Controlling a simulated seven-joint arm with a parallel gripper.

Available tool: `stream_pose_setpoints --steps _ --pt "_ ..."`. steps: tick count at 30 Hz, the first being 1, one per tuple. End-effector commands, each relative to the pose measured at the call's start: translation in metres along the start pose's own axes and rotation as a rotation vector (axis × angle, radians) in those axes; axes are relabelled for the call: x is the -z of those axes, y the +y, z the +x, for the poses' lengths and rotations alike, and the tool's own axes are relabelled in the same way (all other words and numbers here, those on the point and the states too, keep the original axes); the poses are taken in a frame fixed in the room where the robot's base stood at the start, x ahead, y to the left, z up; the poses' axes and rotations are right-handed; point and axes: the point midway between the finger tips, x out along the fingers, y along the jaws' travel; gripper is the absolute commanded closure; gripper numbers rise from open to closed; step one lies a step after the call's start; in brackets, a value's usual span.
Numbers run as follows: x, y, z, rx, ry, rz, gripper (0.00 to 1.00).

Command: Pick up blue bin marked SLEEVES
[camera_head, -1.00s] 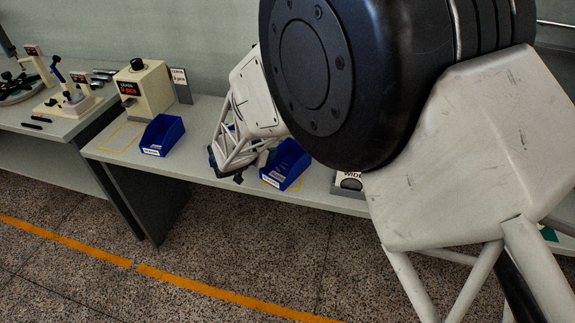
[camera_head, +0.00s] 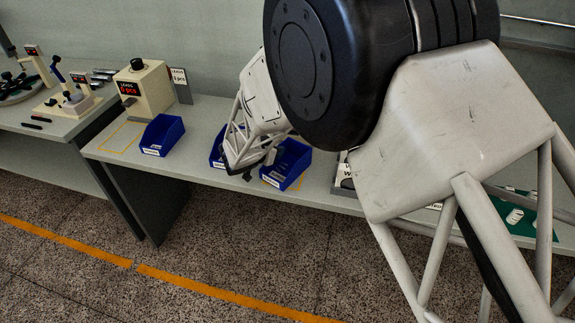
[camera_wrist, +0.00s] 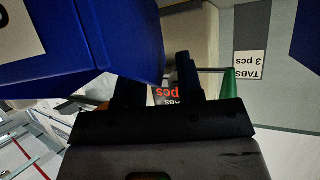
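Three blue bins stand on the bench in the head view: a left bin (camera_head: 162,135), a middle bin (camera_head: 216,155) partly hidden behind my gripper, and a right bin (camera_head: 288,165). Their white front labels are too small to read, so I cannot tell which says SLEEVES. My gripper (camera_head: 246,172) is between the middle and right bins, close to the right one. In the wrist view, a blue bin (camera_wrist: 95,45) fills the upper left, with part of a white label. My gripper (camera_wrist: 160,85) has its two dark fingers apart; the bin's corner is near one finger.
A beige dispenser box (camera_head: 146,88) with a dark display stands behind the left bin, beside an upright sign (camera_head: 180,85). A sign reading TABS 3 pcs (camera_wrist: 250,67) shows upside down in the wrist view. Free bench lies between the left and middle bins.

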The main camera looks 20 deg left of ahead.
Motion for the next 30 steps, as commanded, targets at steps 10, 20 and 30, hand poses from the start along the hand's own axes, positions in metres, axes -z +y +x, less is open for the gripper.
stream_pose_setpoints --steps 10,20,30 --pt "-0.0001 0.0000 0.0000 0.000 0.000 0.000 1.00" --pt "0.0002 -0.0001 -0.0002 0.000 0.000 0.000 1.00" --pt "0.0035 -0.0003 -0.0063 0.001 0.000 0.000 1.00"
